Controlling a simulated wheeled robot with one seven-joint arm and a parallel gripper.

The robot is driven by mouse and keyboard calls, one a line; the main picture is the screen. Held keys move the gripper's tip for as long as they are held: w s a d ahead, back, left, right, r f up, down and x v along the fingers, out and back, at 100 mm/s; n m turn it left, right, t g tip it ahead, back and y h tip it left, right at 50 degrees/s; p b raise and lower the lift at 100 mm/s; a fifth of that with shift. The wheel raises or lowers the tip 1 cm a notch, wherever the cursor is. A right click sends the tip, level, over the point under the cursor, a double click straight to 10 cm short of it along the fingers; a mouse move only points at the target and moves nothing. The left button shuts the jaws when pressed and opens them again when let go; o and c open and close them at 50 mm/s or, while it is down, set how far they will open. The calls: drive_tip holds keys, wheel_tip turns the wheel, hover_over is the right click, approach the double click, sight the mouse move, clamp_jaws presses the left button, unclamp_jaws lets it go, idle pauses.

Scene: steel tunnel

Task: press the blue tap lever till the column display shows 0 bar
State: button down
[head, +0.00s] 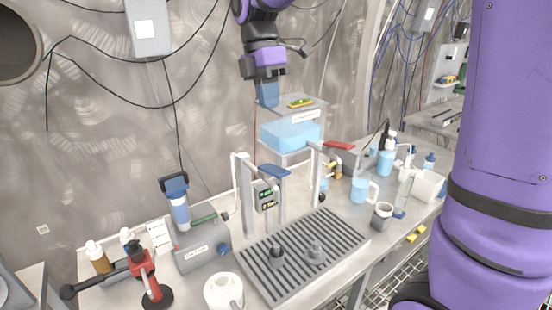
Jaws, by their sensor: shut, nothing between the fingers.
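The column display (265,195) is a small dark panel on the tap column, with green and yellow characters too small to read. A flat blue tap lever (275,170) sits just above and right of the display. My gripper (267,104) points down in the upper middle of the head view. It is shut and empty. In the picture it is above the blue lever and apart from it, and appears in front of or over a tank of light-blue liquid (290,135).
A slatted drip tray (303,257) lies in front of the column, with small metal parts on it. Mugs and bottles crowd the right. A white pipe (316,175) rises right of the lever.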

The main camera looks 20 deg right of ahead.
sight(281, 172)
idle(0.3)
drive_tip(key=x, duration=1.4)
drive_tip(key=shift+f, duration=0.1)
drive_tip(key=shift+s+d+f, duration=0.1)
drive_tip(key=shift+s+f, duration=0.4)
drive_tip(key=shift+f, duration=0.2)
drive_tip(key=shift+r, duration=0.15)
idle(0.9)
drive_tip(key=shift+r, duration=0.8)
